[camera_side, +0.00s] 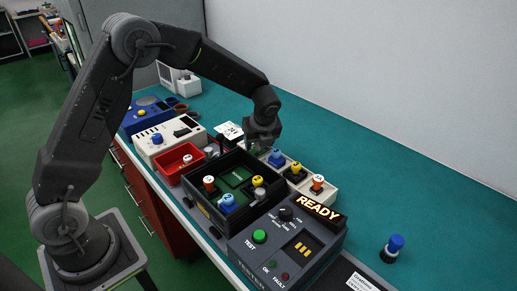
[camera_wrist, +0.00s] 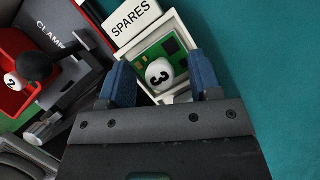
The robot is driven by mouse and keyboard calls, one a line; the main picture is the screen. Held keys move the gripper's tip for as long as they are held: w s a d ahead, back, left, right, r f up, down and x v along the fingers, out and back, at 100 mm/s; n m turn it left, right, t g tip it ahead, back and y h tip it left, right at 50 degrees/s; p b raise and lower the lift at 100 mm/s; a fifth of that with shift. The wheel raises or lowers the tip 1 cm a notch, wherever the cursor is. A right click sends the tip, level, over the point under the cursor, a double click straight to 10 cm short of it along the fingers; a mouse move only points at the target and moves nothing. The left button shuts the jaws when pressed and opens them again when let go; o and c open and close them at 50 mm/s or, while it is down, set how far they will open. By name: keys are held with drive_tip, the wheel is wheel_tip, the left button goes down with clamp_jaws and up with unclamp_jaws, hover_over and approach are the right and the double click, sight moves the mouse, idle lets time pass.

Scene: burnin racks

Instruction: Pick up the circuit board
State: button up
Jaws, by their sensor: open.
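The green circuit board (camera_wrist: 155,66) sits in a white tray (camera_wrist: 186,38) behind a "SPARES" sign (camera_wrist: 134,19) in the wrist view. A white knob marked 3 (camera_wrist: 160,74) stands on the board. My gripper (camera_wrist: 162,76) is open, with one blue finger on each side of the knob. I cannot tell whether the fingers touch anything. In the side view my gripper (camera_side: 263,143) hangs over the back of the bench, and the board beneath it is mostly hidden.
A clamp with a black ball lever (camera_wrist: 36,66) and a red bin (camera_wrist: 14,84) are left in the wrist view. In the side view, a dark rack (camera_side: 225,222) with knobbed boards and a tester (camera_side: 290,245) reading "READY" stand in front. The teal bench (camera_side: 415,190) is mostly clear at right.

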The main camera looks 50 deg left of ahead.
drive_tip(key=shift+f, duration=0.1)
drive_tip(key=c, duration=1)
